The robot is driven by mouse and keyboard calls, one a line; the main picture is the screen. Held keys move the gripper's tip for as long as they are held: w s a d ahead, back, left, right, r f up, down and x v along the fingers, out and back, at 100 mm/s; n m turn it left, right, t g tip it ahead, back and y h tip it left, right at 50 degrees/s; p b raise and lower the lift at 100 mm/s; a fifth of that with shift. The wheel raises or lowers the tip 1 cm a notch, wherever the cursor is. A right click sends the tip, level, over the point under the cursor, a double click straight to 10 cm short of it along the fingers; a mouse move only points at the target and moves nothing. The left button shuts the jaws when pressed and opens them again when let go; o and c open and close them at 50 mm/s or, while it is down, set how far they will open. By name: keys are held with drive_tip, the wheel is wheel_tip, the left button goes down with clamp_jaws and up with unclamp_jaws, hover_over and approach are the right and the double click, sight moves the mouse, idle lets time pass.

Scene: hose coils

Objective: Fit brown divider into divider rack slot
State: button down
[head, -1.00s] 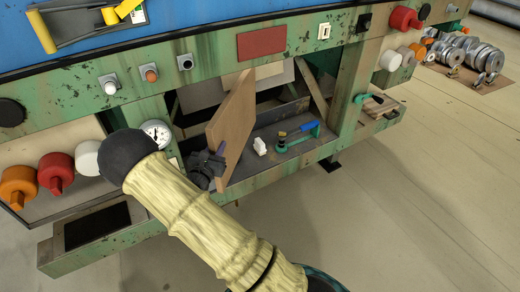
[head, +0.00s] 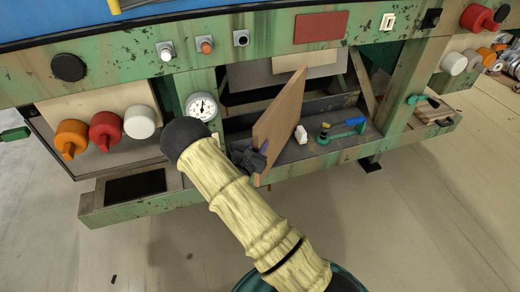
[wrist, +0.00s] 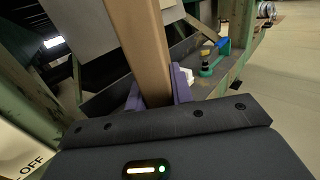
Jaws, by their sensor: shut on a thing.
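The brown divider (head: 280,124) is a flat wooden board, held upright and slightly tilted in front of the open bay of the green bench. My gripper (head: 262,152) is shut on its near edge. In the wrist view the purple fingers of my gripper (wrist: 157,92) sit on both sides of the divider (wrist: 143,48), which stretches away into the bay. The divider hides part of the bay. I cannot make out the divider rack slot for certain in either view.
A white block (head: 301,134) and a green-and-blue tool (head: 342,131) lie on the bay's shelf, right of the divider.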

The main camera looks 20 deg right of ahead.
wheel_tip(320, 180, down, 2)
drive_tip(key=c, duration=1.2)
unclamp_jaws()
drive_tip(key=shift+c, duration=0.2)
drive_tip(key=shift+s+a, duration=0.1)
drive_tip(key=v, duration=1.1)
drive_tip(key=shift+s+a+p, duration=0.25)
drive_tip(key=shift+s+p, duration=0.05)
drive_tip(key=shift+p, duration=0.1)
drive_tip(key=shift+d, duration=0.1)
